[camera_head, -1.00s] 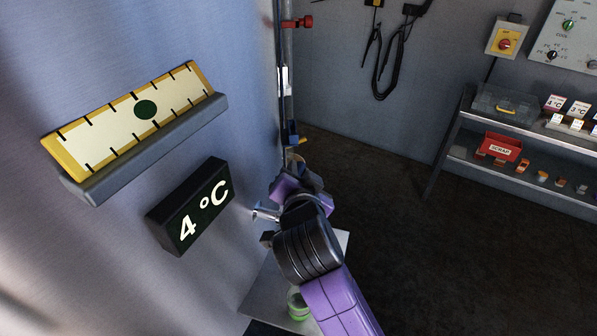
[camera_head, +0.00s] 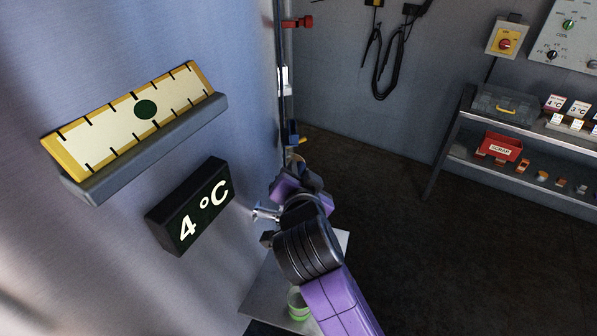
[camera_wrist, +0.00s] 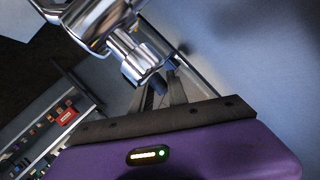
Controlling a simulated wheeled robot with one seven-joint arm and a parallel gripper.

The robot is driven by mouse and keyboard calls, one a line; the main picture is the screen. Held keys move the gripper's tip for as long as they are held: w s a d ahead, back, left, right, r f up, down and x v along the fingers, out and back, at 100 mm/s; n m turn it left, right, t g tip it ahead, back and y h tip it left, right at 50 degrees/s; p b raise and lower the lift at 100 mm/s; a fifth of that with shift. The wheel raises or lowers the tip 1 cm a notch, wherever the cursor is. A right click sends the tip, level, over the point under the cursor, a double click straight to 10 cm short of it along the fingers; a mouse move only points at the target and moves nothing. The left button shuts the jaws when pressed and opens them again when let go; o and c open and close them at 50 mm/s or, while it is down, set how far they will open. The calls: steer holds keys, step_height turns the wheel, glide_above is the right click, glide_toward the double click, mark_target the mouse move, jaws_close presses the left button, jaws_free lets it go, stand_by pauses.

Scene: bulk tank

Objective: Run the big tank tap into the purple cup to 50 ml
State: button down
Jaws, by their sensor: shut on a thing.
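The big tank (camera_head: 110,60) fills the left of the head view. A chrome tap (camera_head: 264,212) sticks out low on its side; in the wrist view the tap's shiny body (camera_wrist: 125,45) is close up at the top. My gripper (camera_wrist: 160,86) is at the tap, its dark fingers shut around a small part with blue on it, which looks like the tap handle. The fingertips are partly hidden; in the head view my wrist covers them. I cannot make out a purple cup. A light green cup-like thing (camera_head: 298,303) stands below, partly behind my arm.
A pale plate (camera_head: 262,290) lies under the tap. The tank carries a yellow-edged scale (camera_head: 100,125) and a display (camera_head: 190,207) reading 4 °C. At right, a shelf rack (camera_head: 440,150) holds a red scrap bin (camera_head: 499,148) and small items. The floor between is clear.

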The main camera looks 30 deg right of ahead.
steer(key=shift+f, duration=0.1)
stand_by(0.4)
steer(key=shift+s+d+m+g+h+b, duration=0.3)
steer(key=shift+s+m+g+h+b, duration=0.25)
steer(key=shift+m+h+b, duration=0.25)
steer(key=shift+s+d+m+g+h+b, duration=0.25)
steer(key=shift+s+m+g+h+b, duration=0.15)
steer(key=shift+m+g+h+b, duration=0.35)
steer(key=shift+s+d+m+g+h+b, duration=0.3)
steer(key=shift+s+m+g+h+b, duration=0.2)
steer(key=shift+m+h+b, duration=0.25)
steer(key=c, duration=1.3)
jaws_free()
steer(key=v, duration=0.7)
steer(key=shift+s+a+b, duration=0.25)
steer(key=shift+a+b, duration=0.05)
steer(key=shift+b, duration=0.05)
